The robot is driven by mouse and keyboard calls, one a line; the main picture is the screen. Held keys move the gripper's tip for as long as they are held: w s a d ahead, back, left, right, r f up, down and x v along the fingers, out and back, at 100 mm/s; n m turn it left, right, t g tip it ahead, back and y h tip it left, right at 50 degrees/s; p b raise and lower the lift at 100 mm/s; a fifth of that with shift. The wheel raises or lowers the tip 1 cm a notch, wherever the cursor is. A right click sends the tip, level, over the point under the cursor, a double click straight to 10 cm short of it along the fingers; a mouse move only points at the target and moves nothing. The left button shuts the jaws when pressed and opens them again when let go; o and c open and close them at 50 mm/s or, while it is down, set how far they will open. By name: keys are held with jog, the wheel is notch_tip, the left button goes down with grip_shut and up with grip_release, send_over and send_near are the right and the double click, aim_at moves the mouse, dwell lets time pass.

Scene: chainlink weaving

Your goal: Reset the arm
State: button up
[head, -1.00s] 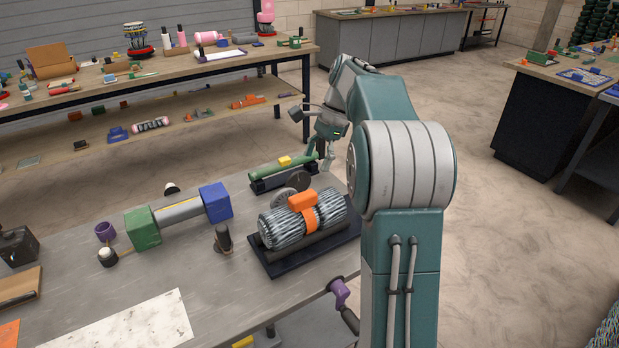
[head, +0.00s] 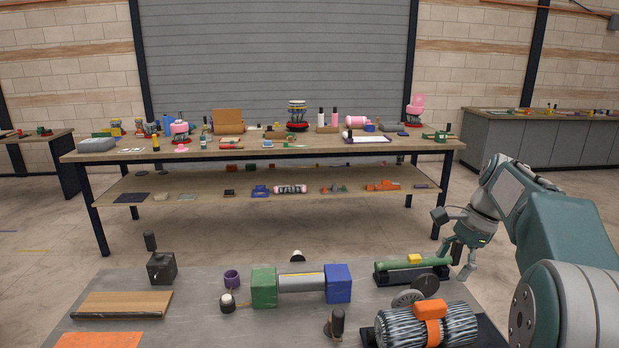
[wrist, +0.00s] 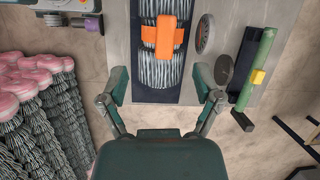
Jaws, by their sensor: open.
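My gripper (head: 462,262) is open and empty in the head view, just past the right end of the green bar device on the near table. In the wrist view my gripper (wrist: 162,100) has its fingers spread wide, with floor and the near table's edge beyond them. The mesh roll (head: 412,327) with an orange clamp (head: 431,310) lies on a dark base at the table's right. It also shows in the wrist view (wrist: 161,70), ahead of the fingers and apart from them.
The near table (head: 215,290) holds a green-and-blue-ended roller (head: 301,283), a green bar (head: 412,263), a purple cup (head: 232,278) and a dark block (head: 162,268). A cluttered workbench (head: 270,153) stands behind. Pink-topped mesh rolls (wrist: 35,90) stand at left in the wrist view.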

jog(key=s+a+r+n+t+h, duration=0.1)
jog(key=s+a+r+n+h, duration=0.1)
jog(key=s+a+n, duration=0.35)
jog(key=s+a+f+n+t+h, duration=0.1)
jog(key=s+a+f+n+t, duration=0.1)
jog(key=s+a+n, duration=0.3)
jog(key=s+a+f+n+t, duration=0.2)
jog(key=s+a+f+n, duration=0.2)
jog(key=s, duration=0.9)
jog(key=shift+s+a+f+n+h, duration=0.15)
jog(key=shift+s+a+n+h, duration=0.25)
jog(key=shift+a+n, duration=0.5)
